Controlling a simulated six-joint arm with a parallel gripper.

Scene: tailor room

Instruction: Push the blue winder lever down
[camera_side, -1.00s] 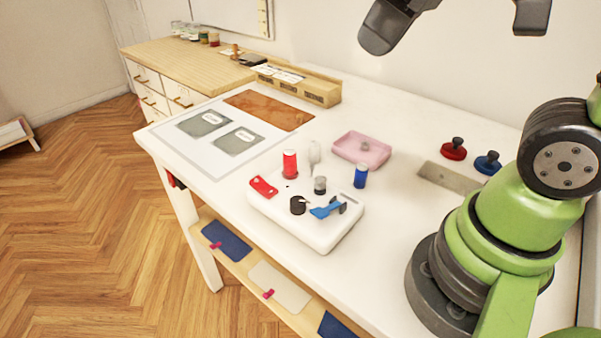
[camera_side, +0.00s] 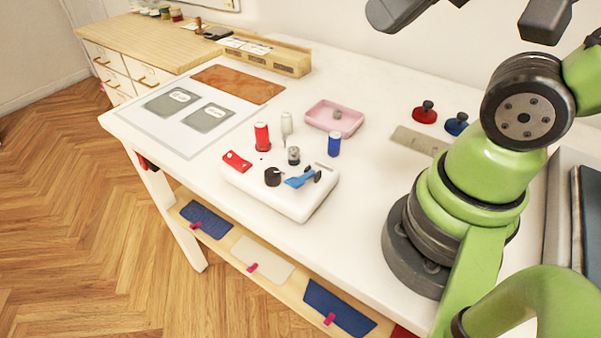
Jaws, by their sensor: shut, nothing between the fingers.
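The blue winder lever (camera_side: 302,180) is on the front right of the white winder base (camera_side: 310,207), which stands on the white table. The lever's dark end at the right looks raised above the base. A dark round knob (camera_side: 272,177) is just left of the lever, and a grey bobbin-like part (camera_side: 293,156) is behind it. A red lever or switch (camera_side: 236,161) is at the base's left. My gripper's fingertips are not in view; only dark parts of my arm show along the top edge, well away from the lever.
A pink tray (camera_side: 335,120) lies behind. Red (camera_side: 425,113) and blue (camera_side: 457,124) knobbed discs are right, near a metal plate (camera_side: 417,141). Table in front of the base is narrow.

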